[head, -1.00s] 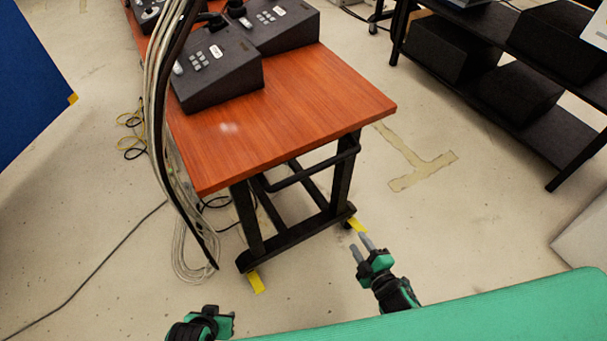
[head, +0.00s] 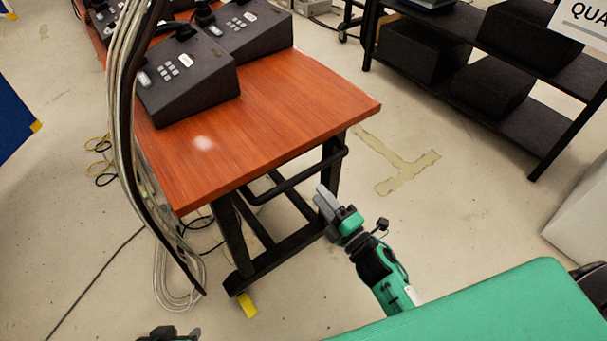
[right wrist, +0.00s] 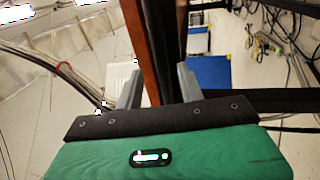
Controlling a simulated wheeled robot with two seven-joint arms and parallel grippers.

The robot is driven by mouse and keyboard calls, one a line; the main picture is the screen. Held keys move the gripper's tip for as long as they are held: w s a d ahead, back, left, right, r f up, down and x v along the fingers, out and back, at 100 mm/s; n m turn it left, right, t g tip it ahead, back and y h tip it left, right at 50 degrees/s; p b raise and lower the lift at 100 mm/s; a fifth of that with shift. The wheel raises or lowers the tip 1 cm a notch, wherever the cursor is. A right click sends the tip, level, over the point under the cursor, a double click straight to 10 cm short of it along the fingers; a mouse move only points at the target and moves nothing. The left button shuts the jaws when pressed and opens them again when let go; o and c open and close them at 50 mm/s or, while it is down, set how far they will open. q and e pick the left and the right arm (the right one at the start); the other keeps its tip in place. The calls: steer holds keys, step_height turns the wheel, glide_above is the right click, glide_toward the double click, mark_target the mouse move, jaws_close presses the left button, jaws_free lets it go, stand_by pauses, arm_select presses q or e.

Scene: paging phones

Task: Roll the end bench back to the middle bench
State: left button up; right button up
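The end bench (head: 265,120) has a reddish wooden top and a black frame on casters. A black push bar (head: 300,178) runs under its near end. My right gripper (head: 322,198) is at the right side of that end, close to the bar and frame. In the right wrist view its fingers (right wrist: 158,88) stand apart, with the brown bench edge (right wrist: 150,45) and a dark frame part showing between them. I cannot tell whether they touch it. My left gripper (head: 172,335) barely shows at the bottom edge. I cannot clearly make out a separate middle bench.
Dark desk phones (head: 190,80) stand on the bench top. A thick cable bundle (head: 130,150) hangs down its left side to the floor. Yellow tape (head: 247,304) marks the floor by the left caster. A black shelf (head: 480,90) stands at the right. The floor between is clear.

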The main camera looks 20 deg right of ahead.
mark_target(304, 176)
steer(key=x, duration=0.8)
steer(key=shift+f, duration=0.1)
jaws_close()
